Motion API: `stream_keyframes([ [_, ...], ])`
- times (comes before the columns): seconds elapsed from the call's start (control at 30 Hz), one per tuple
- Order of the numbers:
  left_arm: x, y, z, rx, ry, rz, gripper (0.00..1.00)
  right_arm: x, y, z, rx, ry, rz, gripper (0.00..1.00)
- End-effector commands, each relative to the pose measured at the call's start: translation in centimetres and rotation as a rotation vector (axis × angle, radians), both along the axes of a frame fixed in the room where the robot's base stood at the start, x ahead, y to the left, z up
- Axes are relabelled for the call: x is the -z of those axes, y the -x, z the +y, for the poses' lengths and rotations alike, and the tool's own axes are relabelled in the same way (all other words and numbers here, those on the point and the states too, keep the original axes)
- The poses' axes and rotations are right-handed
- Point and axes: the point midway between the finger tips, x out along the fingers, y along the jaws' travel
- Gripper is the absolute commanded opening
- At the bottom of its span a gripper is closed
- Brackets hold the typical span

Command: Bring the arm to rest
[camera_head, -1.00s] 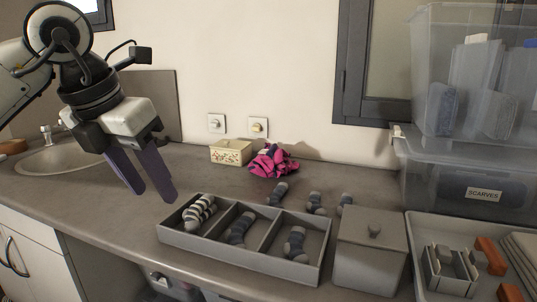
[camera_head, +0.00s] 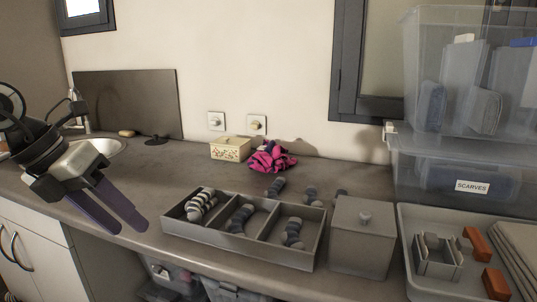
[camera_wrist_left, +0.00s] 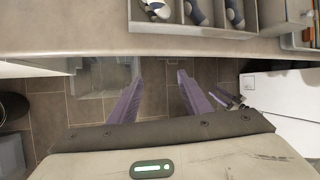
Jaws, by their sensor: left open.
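My left gripper (camera_head: 121,226) is in the head view at the left, open, with its two purple fingers pointing down and to the right. It is empty and stands off the counter's front side, left of the grey sock tray. In the left wrist view the open fingers (camera_wrist_left: 157,88) have floor tiles between and below them, in front of the counter edge.
A grey three-compartment tray (camera_head: 240,238) holds socks on the counter (camera_head: 130,170). A sink (camera_head: 100,147) is at the back left.

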Motion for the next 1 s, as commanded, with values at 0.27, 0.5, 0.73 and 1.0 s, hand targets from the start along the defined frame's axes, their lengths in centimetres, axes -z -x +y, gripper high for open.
stream_keyframes([
  [0.27,6.3,2.3,-9.6,0.101,0.503,0.099,0.44,0.1,0.2,0.0,0.000,0.000,0.005,0.31],
  [0.5,8.6,2.9,-13.1,-0.108,1.025,0.175,0.44,0.1,0.2,0.0,0.000,0.000,0.005,0.31],
  [0.73,14.4,1.5,-9.2,-0.591,1.350,0.230,0.44,0.1,0.2,0.0,0.000,0.000,0.005,0.31],
  [1.0,28.9,5.4,0.4,-1.355,1.354,0.287,0.44,0.1,0.2,0.0,0.000,0.000,0.005,0.31],
])
